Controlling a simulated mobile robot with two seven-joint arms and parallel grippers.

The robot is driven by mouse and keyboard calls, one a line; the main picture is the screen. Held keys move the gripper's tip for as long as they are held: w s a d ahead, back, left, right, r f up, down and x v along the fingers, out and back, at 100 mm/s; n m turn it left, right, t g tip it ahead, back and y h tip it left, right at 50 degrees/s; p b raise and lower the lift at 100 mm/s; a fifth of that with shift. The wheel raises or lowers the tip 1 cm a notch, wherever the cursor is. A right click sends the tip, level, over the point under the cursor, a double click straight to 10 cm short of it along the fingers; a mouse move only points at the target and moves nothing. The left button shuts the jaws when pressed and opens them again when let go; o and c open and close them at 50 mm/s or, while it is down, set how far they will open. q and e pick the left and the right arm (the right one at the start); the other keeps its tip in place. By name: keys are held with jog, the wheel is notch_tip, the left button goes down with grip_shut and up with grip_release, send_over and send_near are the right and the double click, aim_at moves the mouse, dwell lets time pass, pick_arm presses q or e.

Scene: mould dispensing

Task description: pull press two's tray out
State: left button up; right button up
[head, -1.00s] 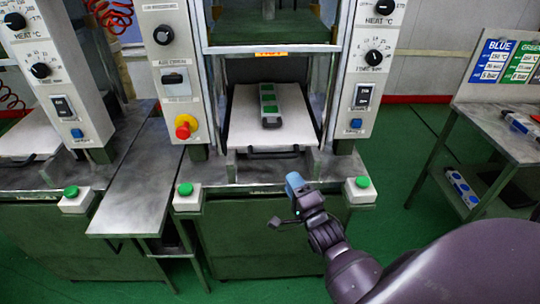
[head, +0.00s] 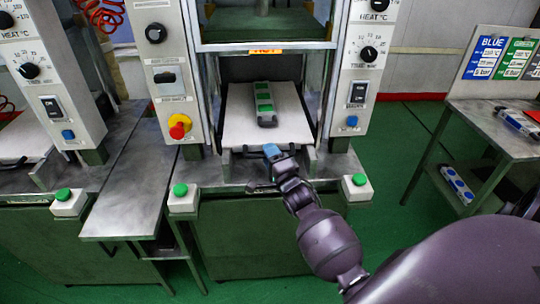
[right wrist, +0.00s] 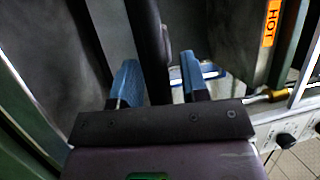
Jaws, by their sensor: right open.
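The press in the middle of the head view has a pale tray (head: 238,126) in its opening. A grey mould with green panels (head: 264,104) lies on the tray. The tray's dark front handle (head: 236,149) is partly hidden by my right gripper (head: 272,152). In the right wrist view, my right gripper (right wrist: 158,82) has its blue fingers apart, with the dark handle bar (right wrist: 148,40) between them. The fingers do not look closed on the bar. My left gripper is not in view.
Green buttons stand on the bench front, left (head: 180,190) and right (head: 357,180). An orange HOT label (head: 266,52) is above the opening. Another press with a pale tray (head: 22,140) is at left. A side table (head: 490,140) at right bears a mould. Green floor lies between.

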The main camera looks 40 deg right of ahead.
jog(key=shift+c, duration=0.3)
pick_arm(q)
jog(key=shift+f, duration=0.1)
pick_arm(e)
grip_shut()
jog(key=shift+s, duration=0.1)
